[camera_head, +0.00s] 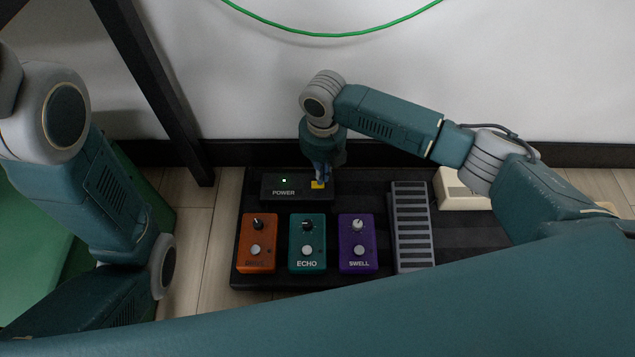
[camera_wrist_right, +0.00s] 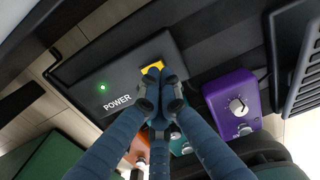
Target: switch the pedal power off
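The black power box (camera_head: 283,194), labelled POWER, sits at the back left of the pedal board. Its small green light is lit in both views. A yellow switch (camera_head: 317,186) is at the right end of the box. My right gripper (camera_head: 321,178) points down at this switch. In the right wrist view, my right gripper's fingertips (camera_wrist_right: 159,80) are together beside the yellow switch (camera_wrist_right: 152,66) and partly cover it. Nothing shows between them. I cannot tell whether they touch the switch. My left arm is at the left, with its gripper out of view.
On the black board (camera_head: 370,205) stand an orange pedal (camera_head: 257,243), a teal ECHO pedal (camera_head: 307,243), a purple SWELL pedal (camera_head: 358,243) and a grey ribbed treadle (camera_head: 411,227). A cream box (camera_head: 459,190) is to the right. A green cable (camera_head: 330,35) hangs on the wall.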

